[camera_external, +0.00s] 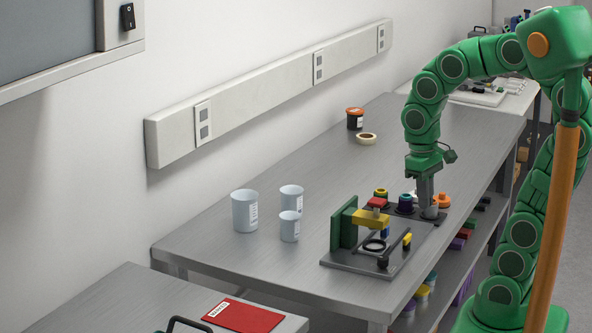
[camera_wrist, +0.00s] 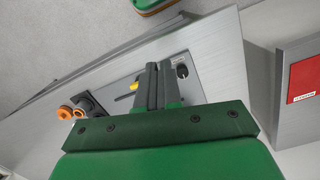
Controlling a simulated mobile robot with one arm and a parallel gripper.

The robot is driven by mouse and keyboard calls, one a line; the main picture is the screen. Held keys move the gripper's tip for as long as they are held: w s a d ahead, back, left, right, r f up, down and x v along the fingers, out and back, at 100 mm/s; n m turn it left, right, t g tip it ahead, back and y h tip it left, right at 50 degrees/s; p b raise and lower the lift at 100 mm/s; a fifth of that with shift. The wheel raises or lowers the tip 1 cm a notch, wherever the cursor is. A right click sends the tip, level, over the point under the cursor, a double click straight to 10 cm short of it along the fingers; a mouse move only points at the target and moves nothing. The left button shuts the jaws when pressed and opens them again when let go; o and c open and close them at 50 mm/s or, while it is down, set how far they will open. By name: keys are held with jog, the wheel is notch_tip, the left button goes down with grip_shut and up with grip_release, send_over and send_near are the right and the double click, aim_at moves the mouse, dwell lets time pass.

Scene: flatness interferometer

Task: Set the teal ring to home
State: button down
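I cannot pick out a teal ring for certain in either view. My gripper (camera_external: 425,203) points down at the right end of a dark baseplate (camera_external: 345,262), beside a grey cylinder (camera_external: 431,212). I cannot tell whether it touches that cylinder. The plate carries a green upright block (camera_external: 344,225), a yellow arm (camera_external: 370,219) with a red top, and a dark ring (camera_external: 374,246). In the wrist view my gripper (camera_wrist: 159,66) has its fingers close together; the space between them is unclear.
White cups (camera_external: 245,212) stand on the metal bench left of the plate. A tape roll (camera_external: 366,138) and an orange-lidded jar (camera_external: 355,119) sit farther back. A red booklet (camera_external: 243,316) lies on the nearer table. The bench middle is clear.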

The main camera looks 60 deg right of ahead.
jog(key=w+d+r+m, duration=0.2)
jog(key=w+d+m, duration=0.2)
jog(key=w+d, duration=0.3)
jog(key=m+t, duration=0.1)
jog(key=m, duration=1)
send_over(404, 195)
jog(key=shift+a+f, duration=0.15)
jog(key=shift+f, duration=0.6)
notch_tip(404, 195, down, 14)
